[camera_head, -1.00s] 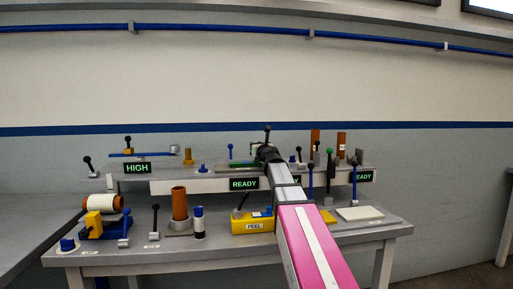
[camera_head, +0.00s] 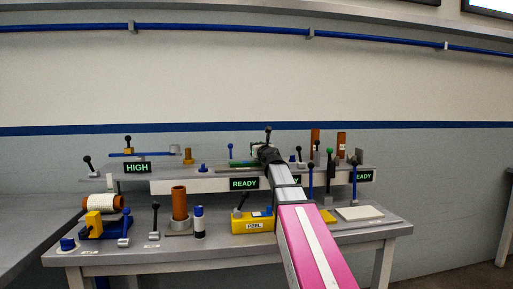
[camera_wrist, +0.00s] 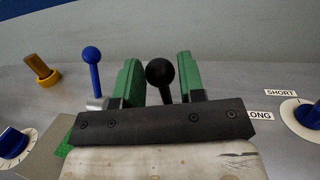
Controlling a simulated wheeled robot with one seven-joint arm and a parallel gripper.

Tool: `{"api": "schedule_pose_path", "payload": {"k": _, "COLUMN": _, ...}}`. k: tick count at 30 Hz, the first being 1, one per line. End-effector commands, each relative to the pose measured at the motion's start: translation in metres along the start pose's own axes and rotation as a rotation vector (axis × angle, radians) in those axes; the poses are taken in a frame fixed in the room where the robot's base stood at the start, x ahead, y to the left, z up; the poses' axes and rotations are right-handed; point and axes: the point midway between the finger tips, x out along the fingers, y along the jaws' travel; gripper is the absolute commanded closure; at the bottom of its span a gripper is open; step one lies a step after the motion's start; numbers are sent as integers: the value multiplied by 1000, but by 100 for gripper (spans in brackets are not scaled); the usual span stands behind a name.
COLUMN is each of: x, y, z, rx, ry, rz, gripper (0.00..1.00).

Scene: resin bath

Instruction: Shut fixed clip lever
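A black ball-topped lever (camera_wrist: 160,72) stands between the two green fingers of my gripper (camera_wrist: 158,80) in the wrist view. The fingers are apart, with a narrow gap on each side of the knob, and I see no grip on it. The black knob also shows above my gripper (camera_head: 267,151) at the rear shelf in the head view (camera_head: 268,129). No label marks this lever as the fixed clip lever. Its base and whatever it clamps are hidden behind the black bar of my gripper.
A blue ball-topped lever (camera_wrist: 92,73) stands close left of my fingers, with a brass peg (camera_wrist: 41,69) beyond. Blue dials sit at left (camera_wrist: 12,143) and right (camera_wrist: 308,114), the right one by SHORT and LONG labels. A yellow PEEL block (camera_head: 254,226) is on the front bench.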

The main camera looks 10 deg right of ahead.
Motion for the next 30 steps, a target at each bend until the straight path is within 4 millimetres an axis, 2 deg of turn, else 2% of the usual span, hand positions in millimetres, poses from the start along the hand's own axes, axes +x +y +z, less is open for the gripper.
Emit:
{"api": "schedule_pose_path", "payload": {"k": 15, "x": -89, "y": 1, "z": 0, "rx": 0, "ry": -1, "rz": 0, "gripper": 64}}
{"api": "schedule_pose_path", "payload": {"k": 19, "x": -99, "y": 1, "z": 0, "rx": 1, "ry": -1, "rz": 0, "gripper": 64}}
{"api": "schedule_pose_path", "payload": {"k": 27, "x": -100, "y": 0, "z": 0, "rx": 0, "ry": 0, "rz": 1, "gripper": 64}}
{"api": "schedule_pose_path", "payload": {"k": 29, "x": -100, "y": 1, "z": 0, "rx": 0, "ry": 0, "rz": 1, "gripper": 80}}
{"api": "schedule_pose_path", "payload": {"k": 30, "x": -100, "y": 1, "z": -1, "rx": -2, "ry": 1, "rz": 2, "gripper": 93}}
